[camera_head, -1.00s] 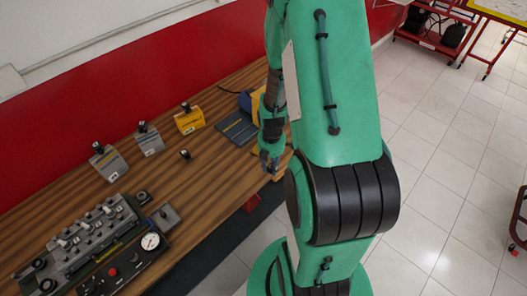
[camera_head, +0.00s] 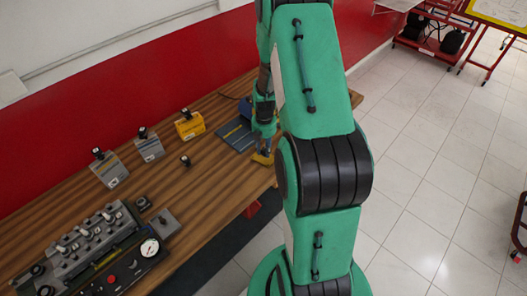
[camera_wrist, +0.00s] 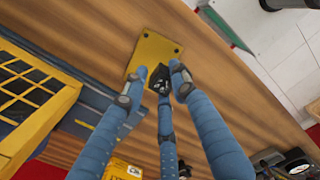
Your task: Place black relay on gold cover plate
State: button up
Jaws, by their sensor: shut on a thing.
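The gold cover plate (camera_wrist: 157,50) is a flat yellow plate with small holes, lying on the wooden table. It also shows near the table's right end in the head view (camera_head: 262,158). My gripper (camera_wrist: 160,79) has blue fingers and is shut on the black relay (camera_wrist: 161,82), a small dark block. The relay overlaps the plate's near edge in the wrist view; I cannot tell whether they touch. In the head view my gripper (camera_head: 265,146) is just above the plate, and the relay in it is too small to make out.
A dark blue panel (camera_head: 237,132) lies left of my gripper. A yellow box (camera_head: 189,125) and grey boxes (camera_head: 149,147) with black tops stand along the back. A small black part (camera_head: 185,160) sits on the table. A gauge panel (camera_head: 125,270) is at the front left.

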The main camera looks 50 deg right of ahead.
aim_at(264, 151)
jog(key=shift+w+d+f, duration=0.1)
jog(key=shift+w+d, duration=0.55)
jog(key=shift+w, duration=0.3)
jog(key=shift+f, duration=1.8)
jog(key=o, duration=1)
jog(key=shift+f, duration=0.1)
notch_tip(264, 151, up, 12)
